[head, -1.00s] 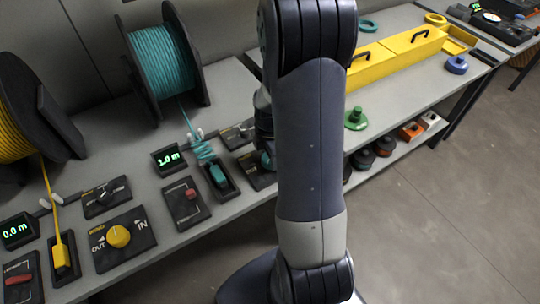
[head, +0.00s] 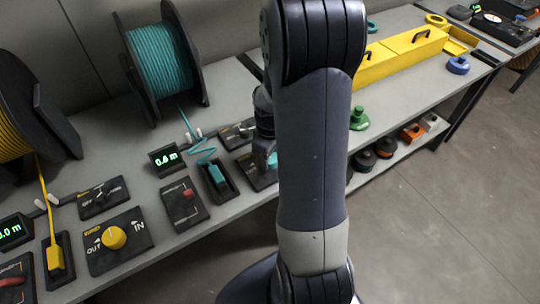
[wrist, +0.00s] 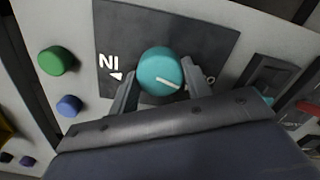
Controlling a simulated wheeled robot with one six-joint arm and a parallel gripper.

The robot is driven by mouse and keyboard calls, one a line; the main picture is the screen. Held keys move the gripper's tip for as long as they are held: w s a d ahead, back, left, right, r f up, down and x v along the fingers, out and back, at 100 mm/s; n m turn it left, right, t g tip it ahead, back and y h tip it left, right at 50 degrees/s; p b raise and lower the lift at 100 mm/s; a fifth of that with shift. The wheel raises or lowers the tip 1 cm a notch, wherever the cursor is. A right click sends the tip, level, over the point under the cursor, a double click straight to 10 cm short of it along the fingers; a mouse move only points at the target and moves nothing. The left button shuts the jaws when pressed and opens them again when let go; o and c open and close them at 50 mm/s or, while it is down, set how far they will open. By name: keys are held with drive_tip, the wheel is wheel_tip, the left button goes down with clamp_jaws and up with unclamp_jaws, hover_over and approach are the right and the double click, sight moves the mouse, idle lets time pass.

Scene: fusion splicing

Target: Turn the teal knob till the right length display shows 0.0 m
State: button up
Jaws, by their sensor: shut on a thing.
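The teal knob (wrist: 160,72) sits on a dark panel and has a white pointer line. In the wrist view my gripper (wrist: 158,85) has its two fingers on either side of the knob, shut on it. In the head view the knob shows only as a sliver of teal (head: 272,160) behind my arm. The right length display (head: 166,159) reads 0.6 m in green digits. Teal cable (head: 203,152) runs from the teal spool (head: 162,58) to a teal connector (head: 216,174) in a dark holder.
The yellow side has a spool (head: 14,135), a yellow knob (head: 113,237) and a display (head: 12,231) whose digits are partly cut off. A red lever panel (head: 184,202) stands left of the teal connector. A green object (head: 358,119) and yellow box (head: 400,55) lie to the right.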

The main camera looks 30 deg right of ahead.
drive_tip(key=m, duration=0.7)
drive_tip(key=shift+b, duration=0.4)
drive_tip(key=m, duration=0.3)
drive_tip(key=shift+m, duration=2.2)
drive_tip(key=o, duration=1)
wheel_tip(320, 180, up, 11)
drive_tip(key=shift+f, duration=0.1)
